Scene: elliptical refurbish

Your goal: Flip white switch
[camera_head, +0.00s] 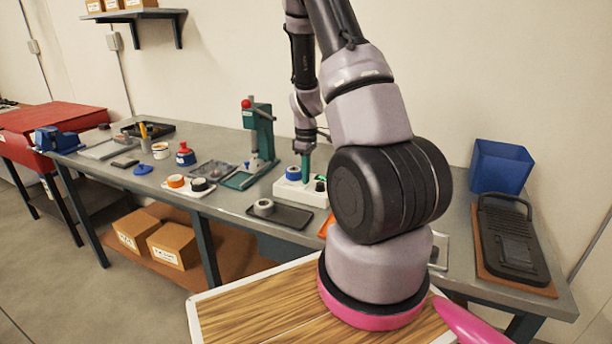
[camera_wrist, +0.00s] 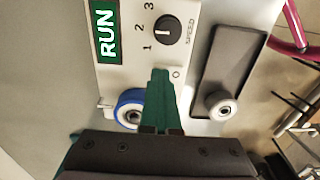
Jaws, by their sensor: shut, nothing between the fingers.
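A white control box (camera_head: 298,190) stands on the workbench. In the wrist view its white panel (camera_wrist: 140,58) carries a green RUN label (camera_wrist: 107,32), a black SPEED knob (camera_wrist: 167,32) with marks 1 to 3, and an "O" mark beside my fingertips. My gripper (camera_head: 306,174) points down over the box, its green fingers shut and empty. In the wrist view the fingertips (camera_wrist: 160,72) overlap the panel below the knob; I cannot tell if they touch it. I cannot make out the white switch; the fingers cover part of the panel.
A blue-rimmed roll (camera_wrist: 130,105) lies close left of the fingers. A black tray (camera_head: 280,216) with a grey roll (camera_head: 264,206) sits in front of the box. A green press (camera_head: 260,140) stands to the left. A blue bin (camera_head: 500,166) is at the right.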

